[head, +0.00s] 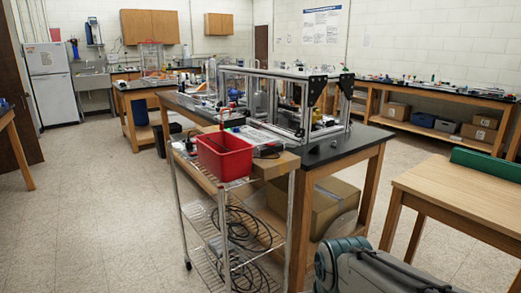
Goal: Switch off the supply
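The supply cannot be made out for certain. An extrusion frame (302,122) with clear panels stands on the black-topped bench (335,150) in the middle. A small dark item (268,151) lies beside the red bin, too small to tell what it is; no switch can be read. Grey and teal parts at the bottom right look like links of my arm. My gripper is not in view.
A wire cart (236,186) with a red bin (224,155) on top and coiled black cables below stands before the bench. A wooden table (468,192) is at the right. A cardboard box (318,207) sits under the bench. The floor (100,215) at left is clear.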

